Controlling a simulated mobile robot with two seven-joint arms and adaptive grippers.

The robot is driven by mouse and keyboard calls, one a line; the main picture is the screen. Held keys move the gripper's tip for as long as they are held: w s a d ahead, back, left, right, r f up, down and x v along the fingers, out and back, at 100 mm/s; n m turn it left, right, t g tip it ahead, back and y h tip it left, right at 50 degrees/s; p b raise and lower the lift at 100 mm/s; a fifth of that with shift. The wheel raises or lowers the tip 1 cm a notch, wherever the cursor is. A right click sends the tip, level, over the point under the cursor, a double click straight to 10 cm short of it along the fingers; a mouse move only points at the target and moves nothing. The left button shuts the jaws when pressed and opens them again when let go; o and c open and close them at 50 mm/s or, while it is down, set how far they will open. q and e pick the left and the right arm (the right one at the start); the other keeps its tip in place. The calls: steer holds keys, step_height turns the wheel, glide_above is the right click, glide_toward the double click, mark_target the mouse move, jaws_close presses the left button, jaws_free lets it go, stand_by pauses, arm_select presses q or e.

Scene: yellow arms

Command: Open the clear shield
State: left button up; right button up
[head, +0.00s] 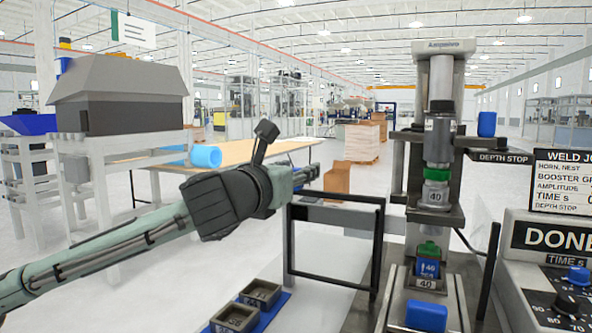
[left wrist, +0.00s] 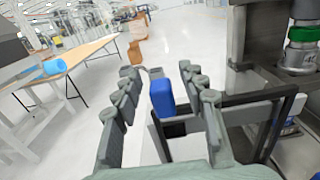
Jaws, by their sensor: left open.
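The clear shield is a black rectangular frame (head: 381,240) with a see-through middle, standing upright in front and to the left of the press. Its frame also shows in the left wrist view (left wrist: 262,98). A blue block-like handle (left wrist: 162,98) sits by the frame's near end, between the spread fingers of my left gripper (left wrist: 157,72); I see no clear contact. In the head view my left gripper (head: 305,176) is at the frame's upper left corner, and the arm hides most of the handle. My right gripper is out of view.
The press (head: 438,140) stands behind and right of the shield. A blue part (head: 427,316) sits at its front. Two small dark bins (head: 262,293) lie on a blue mat at lower middle. A control box (head: 545,270) is at right. Open floor lies left of the shield.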

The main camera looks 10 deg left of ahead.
arm_select(q)
steer(key=s+a, duration=0.1)
steer(key=s, duration=0.6)
steer(key=shift+s+a, duration=0.2)
